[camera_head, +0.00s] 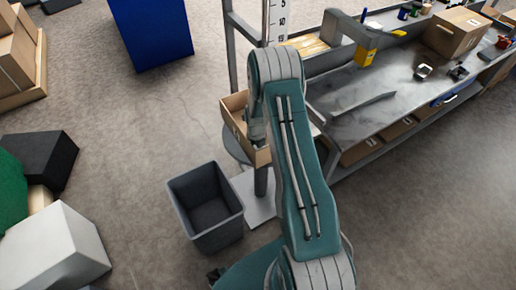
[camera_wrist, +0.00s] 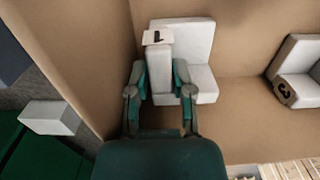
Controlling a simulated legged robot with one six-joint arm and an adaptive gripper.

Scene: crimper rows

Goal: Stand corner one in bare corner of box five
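Corner one is a white foam corner piece (camera_wrist: 193,60) with a "1" label, in the wrist view's upper middle. My gripper (camera_wrist: 160,84) has a finger on each side of its near, upright arm, and the fingers appear closed against it. Corner one is inside an open cardboard box (camera_wrist: 240,120), beside the box's left wall; whether it touches the bottom I cannot tell. A second white corner piece (camera_wrist: 299,72), marked "3", sits at the right inside the box. In the head view the box (camera_head: 232,107) stands on a round stand, partly hidden by my arm, which also hides the gripper.
A grey bin (camera_head: 206,205) stands on the floor beside the stand. A metal workbench (camera_head: 365,95) with a cardboard box (camera_head: 456,32) and tools is at the right. White (camera_head: 55,250) and black (camera_head: 40,160) blocks are at the left. Open floor lies between.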

